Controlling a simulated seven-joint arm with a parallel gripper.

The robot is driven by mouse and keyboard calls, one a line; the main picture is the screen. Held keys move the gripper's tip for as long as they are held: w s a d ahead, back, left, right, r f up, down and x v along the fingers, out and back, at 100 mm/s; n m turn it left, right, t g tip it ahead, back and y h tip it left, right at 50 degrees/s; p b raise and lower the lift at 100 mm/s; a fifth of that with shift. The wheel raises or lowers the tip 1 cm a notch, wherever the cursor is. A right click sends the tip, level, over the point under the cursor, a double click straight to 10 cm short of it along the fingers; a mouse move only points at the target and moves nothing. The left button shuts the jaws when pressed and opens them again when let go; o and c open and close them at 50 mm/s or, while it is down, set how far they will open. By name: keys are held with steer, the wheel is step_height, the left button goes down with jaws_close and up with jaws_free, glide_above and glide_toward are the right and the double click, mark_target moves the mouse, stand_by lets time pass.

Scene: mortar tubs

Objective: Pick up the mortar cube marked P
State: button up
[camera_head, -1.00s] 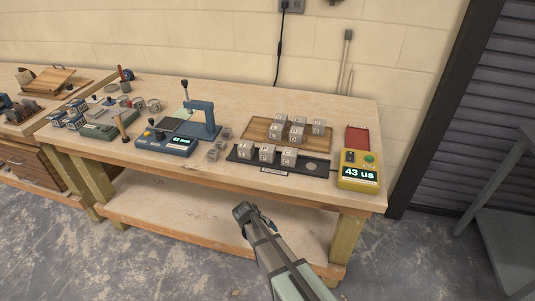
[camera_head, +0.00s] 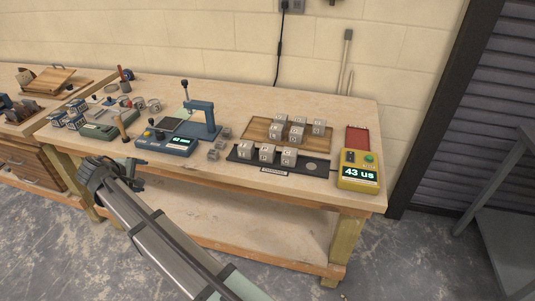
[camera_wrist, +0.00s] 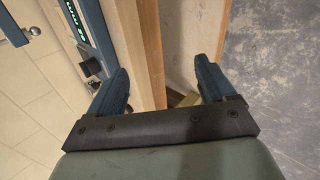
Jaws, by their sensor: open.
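Several pale grey mortar cubes stand in rows on a wooden board (camera_head: 249,135) at the right of the bench. Three more mortar cubes (camera_head: 267,152) stand in a row on a dark tray (camera_head: 312,173) in front of it. The cubes carry small marks on their faces, too small to read, so I cannot tell which one is P. My gripper (camera_head: 112,170) is at the bench's front edge, well left of the cubes. In the wrist view its two blue fingers (camera_wrist: 162,76) are apart with nothing between them.
A blue scale (camera_head: 165,144) with a lit display and a blue stand (camera_head: 203,119) are near my gripper; a yellow meter (camera_head: 358,172) reading 43 us stands right of the tray. The floor before the bench (camera_head: 400,260) is clear.

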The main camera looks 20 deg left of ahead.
step_height(320, 180, up, 4)
steer(key=s+a, duration=0.1)
steer(key=a, duration=0.1)
steer(key=m+g+y, duration=0.1)
steer(key=g+y, duration=0.3)
steer(key=g, duration=0.5)
glide_toward(268, 148)
steer(key=x, duration=1)
steer(key=shift+a+f, duration=0.1)
steer(key=shift+f, duration=0.25)
steer(key=shift+c, duration=0.4)
steer(key=c, duration=1.2)
